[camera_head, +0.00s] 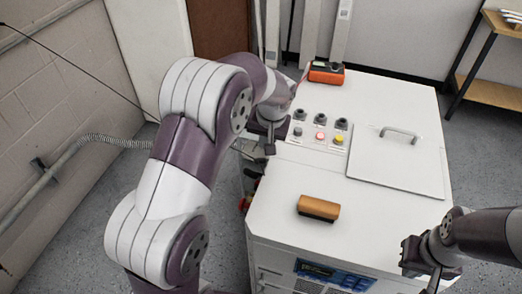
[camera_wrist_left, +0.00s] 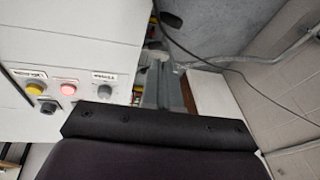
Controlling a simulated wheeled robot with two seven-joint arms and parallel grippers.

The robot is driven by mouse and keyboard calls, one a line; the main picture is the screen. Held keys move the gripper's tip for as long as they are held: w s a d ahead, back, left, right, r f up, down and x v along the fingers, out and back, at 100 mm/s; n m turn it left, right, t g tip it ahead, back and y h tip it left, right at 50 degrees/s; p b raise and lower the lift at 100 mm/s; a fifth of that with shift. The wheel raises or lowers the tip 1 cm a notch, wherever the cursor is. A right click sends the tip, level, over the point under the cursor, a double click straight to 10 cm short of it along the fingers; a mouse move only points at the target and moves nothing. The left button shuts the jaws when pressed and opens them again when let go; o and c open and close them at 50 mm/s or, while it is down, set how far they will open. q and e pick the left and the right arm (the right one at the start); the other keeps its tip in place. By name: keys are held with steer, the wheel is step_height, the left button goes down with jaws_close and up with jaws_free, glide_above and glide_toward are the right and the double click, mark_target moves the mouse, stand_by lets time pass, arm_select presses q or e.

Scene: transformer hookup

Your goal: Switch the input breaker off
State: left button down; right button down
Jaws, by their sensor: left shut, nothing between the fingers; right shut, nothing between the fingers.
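The white cabinet (camera_head: 395,111) carries a control panel (camera_head: 309,147) with three black knobs (camera_head: 320,118) in a row. Below them are a grey button (camera_head: 298,131), a lit red button (camera_head: 320,136) and a yellow button (camera_head: 339,140). The red button (camera_wrist_left: 69,89) also glows in the left wrist view. The labels are too small to read, so I cannot tell which control is the input breaker. My left gripper (camera_head: 269,149) is shut and empty at the cabinet's left edge, beside the panel. My right gripper (camera_head: 434,285) is shut and empty by the front right corner.
An orange-brown block (camera_head: 318,208) lies on the cabinet's front top. An orange and black device (camera_head: 326,72) sits at the back. A flat lid with a handle (camera_head: 399,133) is right of the panel. A brick wall (camera_head: 60,110) with conduit stands left.

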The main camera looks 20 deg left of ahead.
arm_select(q)
glide_above(254, 174)
step_height(254, 174, down, 12)
steer(key=shift+w+d+f, duration=0.1)
steer(key=shift+d, duration=0.05)
steer(key=shift+a+f, duration=0.2)
steer(key=shift+f, duration=0.15)
arm_select(e)
steer(key=shift+s+r, duration=0.15)
steer(key=shift+s, duration=0.1)
